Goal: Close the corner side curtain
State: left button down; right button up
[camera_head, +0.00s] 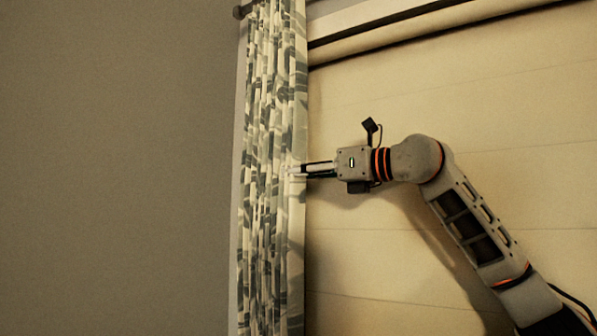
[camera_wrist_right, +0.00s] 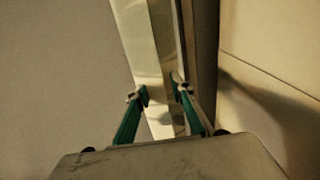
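The curtain (camera_head: 270,120) is cream with a grey-green leaf pattern. It hangs gathered in narrow vertical folds beside the corner wall in the head view. My right gripper (camera_head: 296,170) reaches from the right to the curtain's right edge, with its fingertips overlapping the cloth. In the right wrist view, the curtain edge (camera_wrist_right: 146,50) runs down between the two green-padded fingers of the right gripper (camera_wrist_right: 160,90). The fingers stand apart, with a gap between the tips. Whether they touch the cloth is unclear. My left gripper is in neither view.
A plain grey wall (camera_head: 110,170) fills the left. A pale panelled surface (camera_head: 450,110), apparently a window blind, spans the right behind my arm. A dark rail line (camera_head: 400,17) crosses above it. A curtain rod end (camera_head: 240,12) shows at the top of the curtain.

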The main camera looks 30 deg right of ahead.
grip_shut()
jog(key=v, duration=3.7)
jog(key=shift+d, duration=0.15)
